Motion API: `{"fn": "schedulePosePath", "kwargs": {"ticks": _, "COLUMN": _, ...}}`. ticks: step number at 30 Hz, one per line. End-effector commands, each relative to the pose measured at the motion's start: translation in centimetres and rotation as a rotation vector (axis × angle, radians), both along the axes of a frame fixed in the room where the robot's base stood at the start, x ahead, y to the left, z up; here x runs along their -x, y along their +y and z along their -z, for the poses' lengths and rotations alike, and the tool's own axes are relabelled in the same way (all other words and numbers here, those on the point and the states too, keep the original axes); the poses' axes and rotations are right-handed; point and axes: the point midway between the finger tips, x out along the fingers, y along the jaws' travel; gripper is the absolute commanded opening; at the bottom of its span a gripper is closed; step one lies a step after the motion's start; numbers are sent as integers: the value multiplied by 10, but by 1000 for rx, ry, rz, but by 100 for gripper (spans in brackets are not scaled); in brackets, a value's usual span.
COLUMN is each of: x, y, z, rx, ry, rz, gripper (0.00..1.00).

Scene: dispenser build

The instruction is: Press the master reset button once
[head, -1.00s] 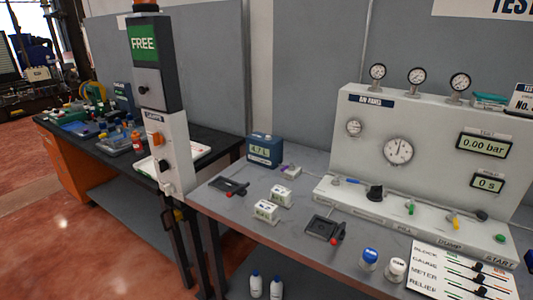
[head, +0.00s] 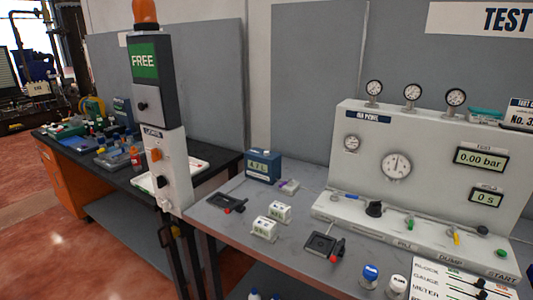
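No button that I can read as "master reset" shows in the head view. Candidates with buttons or knobs are on a post at the bench's left end: a dark upper box (head: 153,78) with a green FREE sign (head: 144,62) and a black knob (head: 142,105), and a white lower box (head: 172,190) with an orange control (head: 156,154) and a smaller knob below. The run panel (head: 350,125) on the right has a green button (head: 501,253) near the START label. Lettering on the post is too small to read. My gripper is not in view.
The grey bench (head: 225,222) holds a blue meter (head: 263,166), two small white boxes (head: 264,228), red-handled black devices (head: 322,245) and blue and white caps (head: 370,275). A black table (head: 120,160) with tools stands behind left. Red floor (head: 50,255) is open at left.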

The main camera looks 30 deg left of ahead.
Motion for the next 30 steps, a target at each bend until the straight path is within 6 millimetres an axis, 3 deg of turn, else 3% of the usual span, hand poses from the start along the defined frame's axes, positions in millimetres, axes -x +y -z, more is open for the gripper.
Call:
{"fn": "schedulePosePath", "kwargs": {"ticks": 2, "x": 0, "y": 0, "z": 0, "rx": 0, "ry": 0, "rz": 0, "gripper": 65}}
{"fn": "schedulePosePath", "kwargs": {"ticks": 22, "x": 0, "y": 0, "z": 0, "rx": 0, "ry": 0, "rz": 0, "gripper": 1}}
{"fn": "schedulePosePath", "kwargs": {"ticks": 30, "x": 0, "y": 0, "z": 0, "rx": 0, "ry": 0, "rz": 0, "gripper": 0}}
